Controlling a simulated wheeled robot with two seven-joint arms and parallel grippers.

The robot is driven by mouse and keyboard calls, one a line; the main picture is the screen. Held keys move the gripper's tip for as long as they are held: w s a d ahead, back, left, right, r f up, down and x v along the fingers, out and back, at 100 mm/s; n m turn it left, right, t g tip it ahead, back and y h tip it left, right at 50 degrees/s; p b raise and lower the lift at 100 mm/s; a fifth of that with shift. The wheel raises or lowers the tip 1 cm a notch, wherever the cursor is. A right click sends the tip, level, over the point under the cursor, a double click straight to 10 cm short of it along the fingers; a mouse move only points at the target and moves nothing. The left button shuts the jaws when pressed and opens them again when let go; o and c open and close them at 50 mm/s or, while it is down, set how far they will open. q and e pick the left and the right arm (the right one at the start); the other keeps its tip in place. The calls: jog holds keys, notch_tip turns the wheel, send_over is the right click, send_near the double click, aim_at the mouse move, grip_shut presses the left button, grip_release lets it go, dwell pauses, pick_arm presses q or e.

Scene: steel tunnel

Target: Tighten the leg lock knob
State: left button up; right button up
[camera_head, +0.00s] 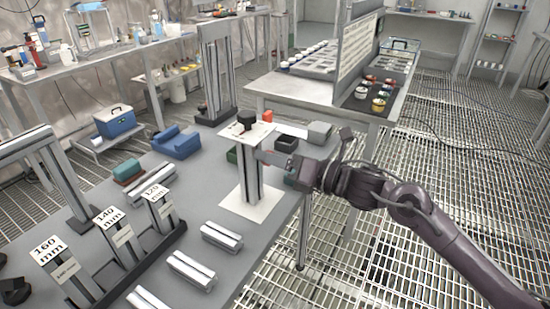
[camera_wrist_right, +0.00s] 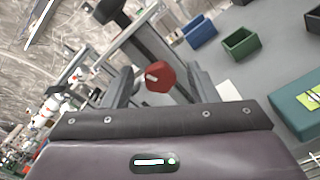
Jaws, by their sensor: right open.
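The leg lock knob is red with a white mark and shows in the right wrist view (camera_wrist_right: 159,76), between my right gripper's two fingers, apart from both as far as I can see. In the head view an upright metal leg (camera_head: 249,178) stands on a white base plate on the grey table, with a white top plate and a black cap (camera_head: 246,118). My right gripper (camera_head: 275,161) is at the right side of this leg, open and empty. It also shows in the right wrist view (camera_wrist_right: 160,70). The red knob is not clear in the head view. My left gripper is out of view.
Stands labelled 120, 140 and 160 mm (camera_head: 110,222) and several short metal profiles (camera_head: 222,237) lie to the left and front. A blue bin (camera_head: 176,143) and a grey box (camera_head: 319,132) stand behind. A second table (camera_head: 290,88) stands farther back.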

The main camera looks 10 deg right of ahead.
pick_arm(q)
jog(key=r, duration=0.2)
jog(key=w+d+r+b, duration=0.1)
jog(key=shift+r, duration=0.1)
pick_arm(e)
jog(key=v, duration=0.7)
jog(key=shift+s+d, duration=0.25)
jog(key=shift+d, duration=0.05)
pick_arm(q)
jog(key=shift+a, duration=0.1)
